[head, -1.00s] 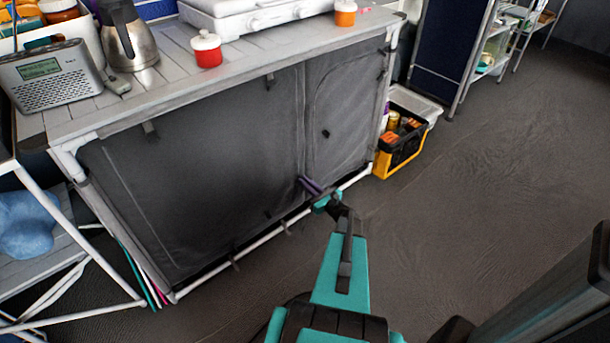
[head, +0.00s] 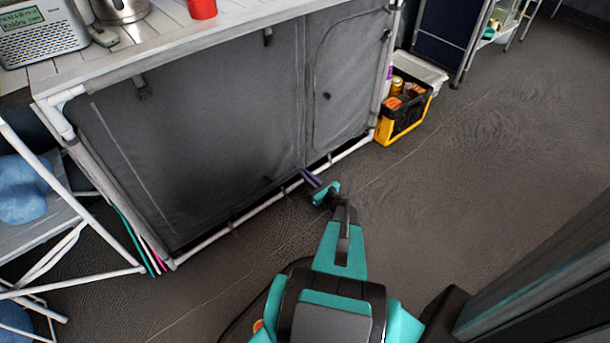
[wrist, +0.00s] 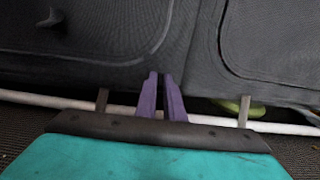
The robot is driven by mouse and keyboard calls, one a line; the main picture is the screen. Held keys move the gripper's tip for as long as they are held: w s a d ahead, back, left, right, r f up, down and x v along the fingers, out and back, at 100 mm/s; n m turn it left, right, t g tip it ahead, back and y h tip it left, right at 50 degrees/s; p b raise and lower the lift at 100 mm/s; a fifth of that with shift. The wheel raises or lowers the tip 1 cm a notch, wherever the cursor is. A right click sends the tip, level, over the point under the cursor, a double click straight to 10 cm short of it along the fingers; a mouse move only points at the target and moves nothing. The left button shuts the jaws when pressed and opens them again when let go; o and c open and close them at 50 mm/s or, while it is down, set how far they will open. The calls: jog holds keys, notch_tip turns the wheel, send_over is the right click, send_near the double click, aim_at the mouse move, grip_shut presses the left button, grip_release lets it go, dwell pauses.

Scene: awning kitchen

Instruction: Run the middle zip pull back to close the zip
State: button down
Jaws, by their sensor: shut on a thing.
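The dark grey fabric cupboard (head: 215,130) stands under the slatted worktop. The seam of its middle zip (head: 305,105) runs down between the wide left panel and the narrower right panel. My gripper (head: 309,178) is low on the front, at the foot of this seam, just above the white bottom rail. In the wrist view, my gripper's two purple fingers (wrist: 161,92) are close together against the fabric at the lower edge. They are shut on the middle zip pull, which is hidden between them. Whether the fabric is fully joined along the seam is hard to tell.
The white bottom rail (head: 235,222) runs along the floor just below the fingers. A yellow and black crate (head: 403,118) stands at the cupboard's right end. A white-framed rack (head: 75,270) is at left. The floor at right is open.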

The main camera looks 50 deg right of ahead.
jog(key=shift+w+f, duration=0.2)
jog(key=shift+w, duration=0.05)
jog(key=c, duration=1.9)
grip_release()
jog(key=shift+f, duration=0.1)
jog(key=shift+o, duration=0.2)
jog(key=shift+s, duration=0.1)
jog(key=shift+s, duration=0.1)
jog(key=s+p, duration=0.1)
jog(key=s, duration=0.3)
jog(key=s+a+p, duration=0.1)
jog(key=s, duration=0.4)
jog(key=s+a+p, duration=0.1)
jog(key=s, duration=0.3)
jog(key=shift+s+a+p, duration=0.15)
jog(key=shift+s+p, duration=0.1)
jog(key=shift+p, duration=0.05)
